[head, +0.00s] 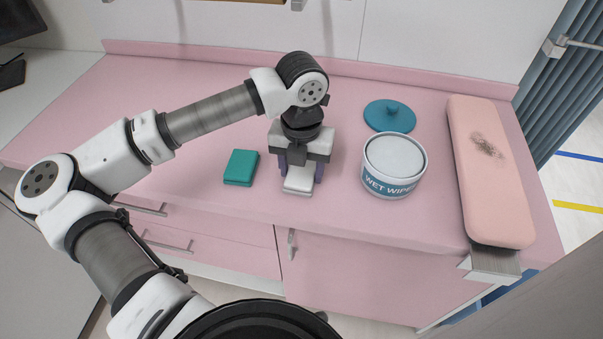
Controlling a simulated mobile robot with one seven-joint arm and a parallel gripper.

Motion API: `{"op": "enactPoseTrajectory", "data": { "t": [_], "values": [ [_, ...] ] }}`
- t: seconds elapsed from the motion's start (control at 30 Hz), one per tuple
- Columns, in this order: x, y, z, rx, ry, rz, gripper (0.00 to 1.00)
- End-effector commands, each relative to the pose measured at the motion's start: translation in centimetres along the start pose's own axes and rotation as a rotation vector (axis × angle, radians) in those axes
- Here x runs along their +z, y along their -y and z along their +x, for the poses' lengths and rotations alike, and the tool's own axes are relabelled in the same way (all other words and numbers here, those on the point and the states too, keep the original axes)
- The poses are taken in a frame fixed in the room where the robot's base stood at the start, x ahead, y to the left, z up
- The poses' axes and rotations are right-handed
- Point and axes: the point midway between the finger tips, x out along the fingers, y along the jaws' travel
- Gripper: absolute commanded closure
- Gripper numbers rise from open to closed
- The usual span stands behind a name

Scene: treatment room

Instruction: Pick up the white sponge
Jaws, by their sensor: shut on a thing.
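The white sponge (299,182) is a small pale block near the front edge of the pink counter, in the middle of the head view. My gripper (300,172) points down over it, with its fingers on the left and right sides of the sponge. The gripper is shut on the sponge. The rear part of the sponge is hidden under the gripper body. I cannot tell whether the sponge touches the counter or is slightly above it.
A teal sponge (241,167) lies just left of my gripper. An open wet wipes tub (393,166) stands to the right, with its teal lid (389,116) behind it. A pink padded armrest (488,175) is at the far right. The pink counter (195,130) is clear at the back left.

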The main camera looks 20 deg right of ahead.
Motion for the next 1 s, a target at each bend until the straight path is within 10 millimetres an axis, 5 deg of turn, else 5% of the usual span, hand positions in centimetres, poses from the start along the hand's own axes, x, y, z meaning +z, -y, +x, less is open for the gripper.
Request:
{"op": "enactPoseTrajectory", "data": {
  "t": [0.47,1.0],
  "values": [
    [0.1,-0.1,-2.0,0.003,0.003,0.0,0.69],
    [0.1,0.0,-15.9,0.003,0.003,-0.001,0.69]
  ]
}}
